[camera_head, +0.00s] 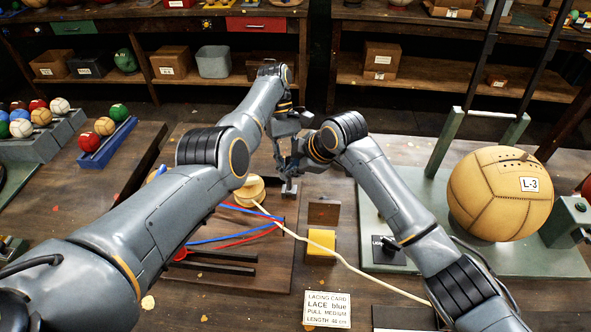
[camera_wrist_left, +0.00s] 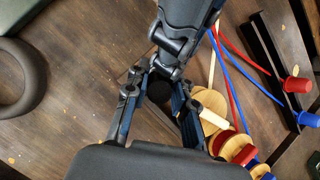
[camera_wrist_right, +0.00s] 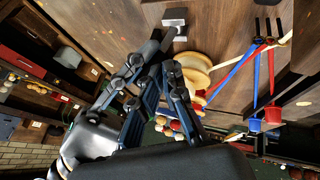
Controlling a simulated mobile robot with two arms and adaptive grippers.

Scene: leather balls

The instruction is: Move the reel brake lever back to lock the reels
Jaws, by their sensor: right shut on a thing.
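The brake lever's small metal base (camera_head: 290,189) stands on the board beside the reels; it also shows in the right wrist view (camera_wrist_right: 175,18). The lever above it is mostly hidden by my grippers. A pale wooden reel (camera_head: 250,190) carries cream cord. The left wrist view shows several stacked reels, including a wooden one (camera_wrist_left: 211,104) and a red one (camera_wrist_left: 222,141). My right gripper (camera_wrist_right: 165,52) is shut at the lever, just over the base. My left gripper (camera_wrist_left: 160,82) has its fingers apart, close to the right one, with a dark round form between them.
Red and blue cords (camera_head: 235,235) run to dark slotted bars. A yellow block (camera_head: 321,243) and a lace card (camera_head: 327,309) lie in front. At right, a tan leather ball (camera_head: 500,193) sits on a green stand. Both arms are crowded together above the board.

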